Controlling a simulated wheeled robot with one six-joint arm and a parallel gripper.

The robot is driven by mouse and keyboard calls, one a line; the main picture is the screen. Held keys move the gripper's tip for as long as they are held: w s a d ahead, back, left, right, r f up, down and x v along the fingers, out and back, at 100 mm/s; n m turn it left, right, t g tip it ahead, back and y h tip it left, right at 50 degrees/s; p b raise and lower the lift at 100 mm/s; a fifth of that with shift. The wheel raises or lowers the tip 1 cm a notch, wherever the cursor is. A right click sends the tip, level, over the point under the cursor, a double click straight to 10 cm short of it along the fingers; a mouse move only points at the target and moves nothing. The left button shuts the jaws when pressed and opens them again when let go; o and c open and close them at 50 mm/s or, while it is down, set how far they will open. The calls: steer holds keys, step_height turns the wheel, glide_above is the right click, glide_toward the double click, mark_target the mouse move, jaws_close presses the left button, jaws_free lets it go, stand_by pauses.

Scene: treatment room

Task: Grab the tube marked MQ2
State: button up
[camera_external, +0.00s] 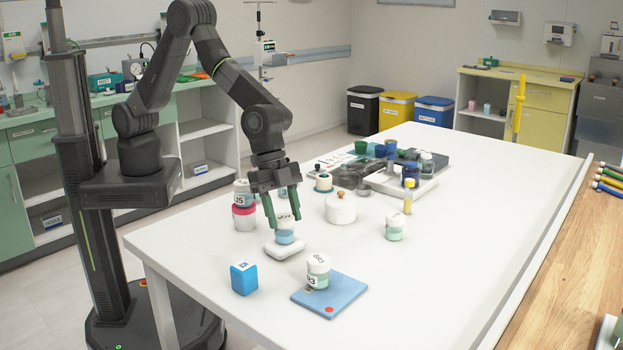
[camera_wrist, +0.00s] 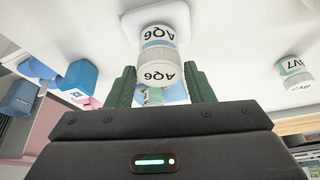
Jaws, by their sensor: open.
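No label reading MQ2 can be made out in either view. A jar (camera_wrist: 158,48) with a white lid and a label that seems to read AQ6 shows between my fingers in the wrist view. In the external view this jar (camera_external: 284,236) stands upright on a small white stand (camera_external: 289,251). My gripper (camera_external: 285,222) is open and points down, with a green finger on either side of the jar. The fingers also show in the wrist view (camera_wrist: 161,73). I cannot tell whether they touch it. A small yellow tube (camera_external: 408,201) stands farther back; its marking is too small to read.
A labelled jar (camera_external: 318,272) stands on a blue pad (camera_external: 345,291) in front, beside a blue block (camera_external: 244,278). A green-white jar (camera_external: 394,227) and a white lidded pot (camera_external: 340,209) stand to the right. Stacked jars (camera_external: 243,206) are close left. The table's right side is clear.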

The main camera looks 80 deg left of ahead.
step_height(320, 180, up, 13)
steer(key=n+t+y+p, duration=0.2)
steer(key=n+p, duration=0.1)
steer(key=n, duration=0.4)
glide_above(404, 213)
steer(key=shift+w+a+f, duration=0.1)
steer(key=shift+a+f, duration=0.1)
steer(key=shift+f, duration=4.05)
steer(key=shift+w+a+f, duration=0.1)
steer(key=shift+a+f, duration=0.05)
steer(key=shift+f, duration=4.05)
jaws_close()
